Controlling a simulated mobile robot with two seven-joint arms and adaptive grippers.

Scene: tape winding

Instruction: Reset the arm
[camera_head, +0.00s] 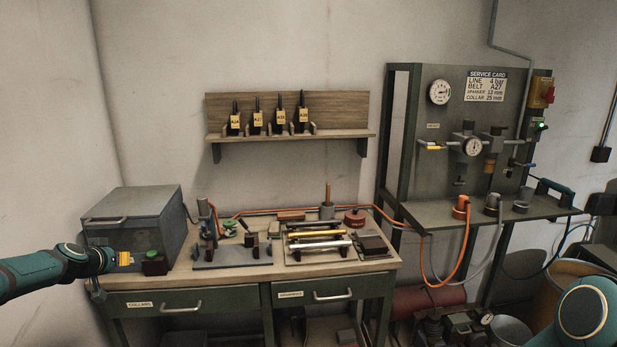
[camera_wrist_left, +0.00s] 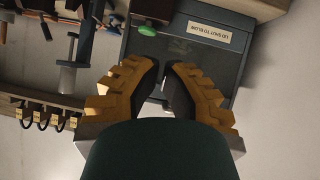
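My left arm comes in from the left in the head view. Its gripper (camera_head: 125,259), with yellow fingers, is in front of the grey lidded box (camera_head: 135,218) at the bench's left end. In the left wrist view, the left gripper (camera_wrist_left: 163,68) has a narrow gap between its fingertips and nothing held. The box (camera_wrist_left: 185,50) with its white label lies beyond the fingertips. A green button (camera_head: 152,254) is close to the right of the gripper. A teal joint (camera_head: 583,312) of my right arm shows at lower right; the right gripper is out of view.
The workbench (camera_head: 230,282) carries a fixture (camera_head: 230,256) and a tray of rods (camera_head: 320,240). A wall shelf (camera_head: 290,135) holds several tagged tools. On the right stands a gauge panel (camera_head: 460,150) with hoses. Bins and a red cylinder (camera_head: 430,299) sit below.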

